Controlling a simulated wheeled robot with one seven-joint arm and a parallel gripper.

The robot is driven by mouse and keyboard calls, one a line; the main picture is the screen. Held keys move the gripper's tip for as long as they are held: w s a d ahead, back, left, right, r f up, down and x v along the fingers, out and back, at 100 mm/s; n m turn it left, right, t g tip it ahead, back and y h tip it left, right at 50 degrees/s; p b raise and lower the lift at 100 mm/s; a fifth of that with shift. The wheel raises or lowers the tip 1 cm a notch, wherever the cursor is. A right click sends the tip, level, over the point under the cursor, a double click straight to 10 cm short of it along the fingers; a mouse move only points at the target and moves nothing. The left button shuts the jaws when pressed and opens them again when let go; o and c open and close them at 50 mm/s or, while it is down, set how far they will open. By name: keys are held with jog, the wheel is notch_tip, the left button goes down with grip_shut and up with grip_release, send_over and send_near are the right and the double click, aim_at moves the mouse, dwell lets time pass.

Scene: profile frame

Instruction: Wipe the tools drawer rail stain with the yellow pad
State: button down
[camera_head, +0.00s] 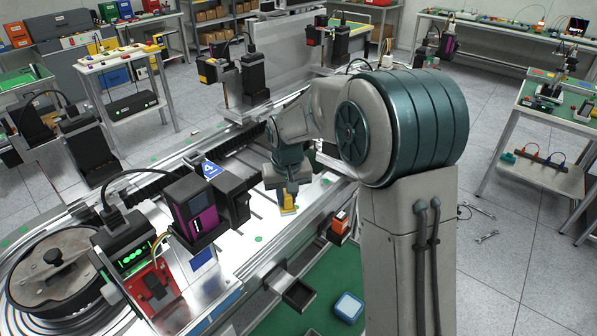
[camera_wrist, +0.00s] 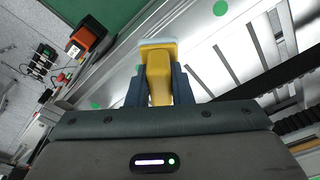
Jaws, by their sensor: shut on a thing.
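My gripper (camera_head: 288,196) is low over the bright metal frame of the long bench. It is shut on the yellow pad (camera_head: 288,208), whose lower end points down at the metal surface. In the wrist view, the yellow pad (camera_wrist: 159,80) sits between the two fingers of my gripper (camera_wrist: 155,88) and has a pale blue-white face at its far end. I cannot tell whether that face touches the metal. A small open dark drawer (camera_head: 298,293) juts from the bench's front side. I cannot make out a stain on a drawer rail.
An orange and black box (camera_head: 341,224) is close to the right of the pad; it also shows in the wrist view (camera_wrist: 88,37). A purple and black device (camera_head: 192,208) stands on the left. A blue-white box (camera_head: 348,307) lies on the green surface (camera_head: 325,315).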

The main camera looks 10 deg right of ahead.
jog(key=shift+r+p, duration=0.8)
jog(key=shift+r, duration=0.8)
